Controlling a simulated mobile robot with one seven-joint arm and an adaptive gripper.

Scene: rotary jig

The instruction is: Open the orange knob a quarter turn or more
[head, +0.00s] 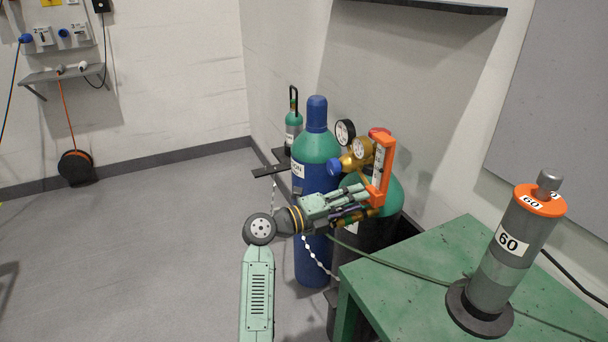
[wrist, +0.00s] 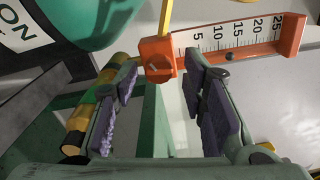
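An orange flow gauge (head: 381,170) with a white scale stands upright beside the brass regulator. In the wrist view its scale (wrist: 240,36) reads 5 to 25, and a small orange block (wrist: 157,60) sits at its low-number end. That block looks like the orange knob, but I cannot tell for sure. My gripper (head: 365,198) reaches to the gauge's lower end. In the wrist view my gripper (wrist: 160,82) has its purple-padded fingers apart, with nothing between the pads. The orange block is just beyond the fingertips, roughly centred; I cannot tell whether they touch.
A blue and green cylinder (head: 316,165) stands left of the gauge. A green table (head: 400,262) holds a grey column with an orange top (head: 540,199). Open floor lies left.

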